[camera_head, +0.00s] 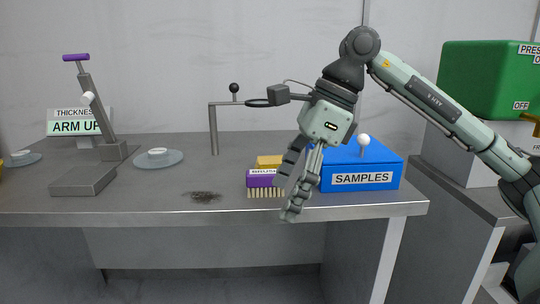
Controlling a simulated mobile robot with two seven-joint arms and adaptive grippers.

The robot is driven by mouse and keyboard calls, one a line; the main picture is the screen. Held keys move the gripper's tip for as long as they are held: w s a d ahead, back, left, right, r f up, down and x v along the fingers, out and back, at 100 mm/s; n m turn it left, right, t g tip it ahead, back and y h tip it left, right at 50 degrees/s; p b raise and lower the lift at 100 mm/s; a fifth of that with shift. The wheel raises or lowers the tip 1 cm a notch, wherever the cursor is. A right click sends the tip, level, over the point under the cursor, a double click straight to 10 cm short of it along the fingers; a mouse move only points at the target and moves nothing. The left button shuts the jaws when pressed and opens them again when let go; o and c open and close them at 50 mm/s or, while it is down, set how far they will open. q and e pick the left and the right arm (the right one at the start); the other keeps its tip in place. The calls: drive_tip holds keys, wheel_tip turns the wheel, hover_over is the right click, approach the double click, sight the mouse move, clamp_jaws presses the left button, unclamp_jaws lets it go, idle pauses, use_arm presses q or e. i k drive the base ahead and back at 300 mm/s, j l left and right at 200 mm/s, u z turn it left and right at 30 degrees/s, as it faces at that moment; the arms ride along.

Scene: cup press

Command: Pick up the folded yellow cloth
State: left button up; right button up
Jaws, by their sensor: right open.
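The folded yellow cloth (268,161) lies on the grey table, behind a purple brush labelled BRUSH (261,179). Only its upper part shows; the brush hides its front and my right gripper is close to its right side. My right gripper (290,198) reaches in from the right with its fingers pointing down. It is open, with nothing seen between its fingers. It appears in front of the gap between the brush and the blue box. My left gripper is not in view.
A blue SAMPLES box (362,177) with a white knob stands right of the gripper. Dark crumbs (204,197) lie left of the brush. A thin post (213,130) rises behind. A dish (158,160) and a lever gauge (95,110) stand left. A green press (485,80) stands right.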

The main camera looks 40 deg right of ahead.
sight(266, 162)
drive_tip(key=i+l, duration=0.85)
